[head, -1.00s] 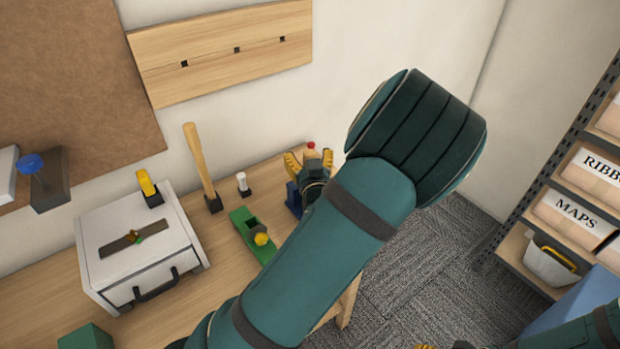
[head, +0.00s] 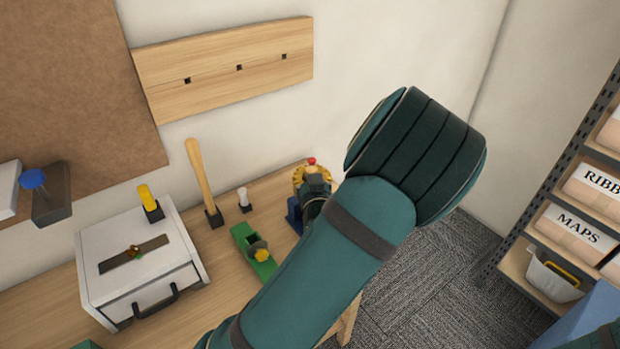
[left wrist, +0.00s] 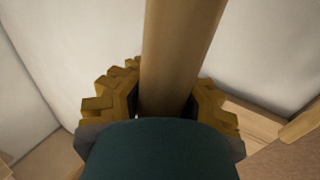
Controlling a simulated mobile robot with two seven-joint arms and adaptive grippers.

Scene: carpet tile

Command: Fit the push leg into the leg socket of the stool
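The push leg is a pale wooden shaft (left wrist: 180,50) that runs between the two yellow fingers of my left gripper (left wrist: 166,102) in the left wrist view. The fingers sit close against both its sides. In the head view my left gripper (head: 312,180) is beyond my arm at the bench's far right end, closed around something with a red tip (head: 311,161), apparently the leg's top. The leg's lower part is hidden. I cannot make out the stool or its socket. My right gripper is out of view.
A blue block (head: 294,214) stands by the gripper. A green plane (head: 252,249), a small white-topped item (head: 244,199), an upright wooden handle (head: 200,180) and a white case (head: 140,265) are on the bench (head: 215,275). A shelf (head: 545,270) stands at right.

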